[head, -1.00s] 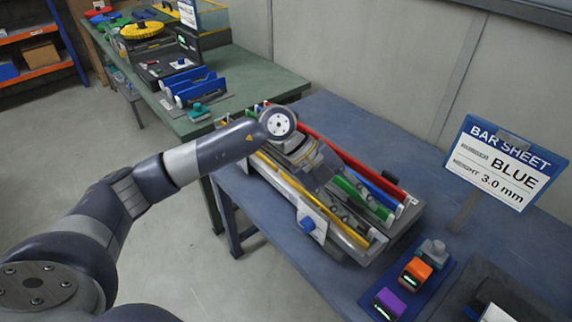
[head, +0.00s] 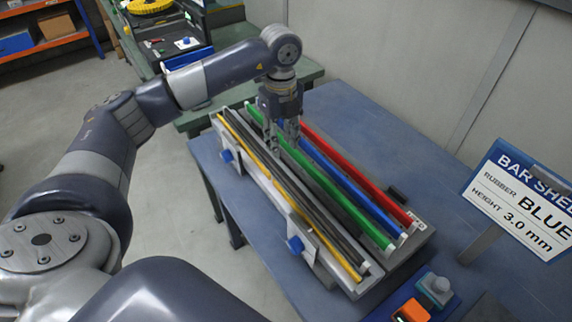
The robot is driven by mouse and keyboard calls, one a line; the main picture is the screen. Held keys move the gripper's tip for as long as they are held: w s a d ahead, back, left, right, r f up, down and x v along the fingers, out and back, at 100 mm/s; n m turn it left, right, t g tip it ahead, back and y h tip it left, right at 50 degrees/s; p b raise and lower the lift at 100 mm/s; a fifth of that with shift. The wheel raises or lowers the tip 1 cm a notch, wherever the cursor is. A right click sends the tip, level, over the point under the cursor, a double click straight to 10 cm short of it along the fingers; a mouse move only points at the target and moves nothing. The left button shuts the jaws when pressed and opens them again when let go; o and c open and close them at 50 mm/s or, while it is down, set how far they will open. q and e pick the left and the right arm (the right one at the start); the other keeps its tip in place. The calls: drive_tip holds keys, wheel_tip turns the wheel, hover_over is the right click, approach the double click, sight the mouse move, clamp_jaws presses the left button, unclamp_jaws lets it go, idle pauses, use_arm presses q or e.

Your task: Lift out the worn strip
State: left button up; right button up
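A long grey chassis (head: 432,232) lies on the blue table. It carries parallel strips: yellow (head: 290,194), dark grey or black (head: 318,215), green (head: 345,205), blue (head: 352,187) and red (head: 360,173). I cannot tell from this view which strip is the worn one. My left gripper (head: 284,150) points down over the far half of the chassis, near the green strip. Its fingers look apart, with nothing visible between them. It hides part of the strips behind it; whether the tips touch anything is unclear. My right gripper is out of view.
Blue knobs (head: 295,244) on white plates line the chassis's near side. A sign (head: 522,198) reads BAR SHEET, rubber BLUE, height 3.0 mm. An orange block (head: 411,311) and grey block (head: 434,288) sit at the lower right. The blue table (head: 400,135) is clear behind the chassis.

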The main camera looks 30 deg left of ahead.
sight(279, 167)
use_arm(q)
drive_tip(key=f, duration=0.2)
drive_tip(key=s+f+p, duration=0.1)
drive_tip(key=f, duration=0.1)
drive_tip(key=shift+s, duration=0.1)
drive_tip(key=shift+f, duration=0.3)
drive_tip(key=f, duration=0.1)
drive_tip(key=f+p, duration=0.1)
drive_tip(key=f, duration=0.1)
drive_tip(key=f+p, duration=0.1)
drive_tip(key=shift+a+f, duration=0.2)
drive_tip(key=shift+a, duration=0.05)
drive_tip(key=shift+f, duration=0.15)
clamp_jaws()
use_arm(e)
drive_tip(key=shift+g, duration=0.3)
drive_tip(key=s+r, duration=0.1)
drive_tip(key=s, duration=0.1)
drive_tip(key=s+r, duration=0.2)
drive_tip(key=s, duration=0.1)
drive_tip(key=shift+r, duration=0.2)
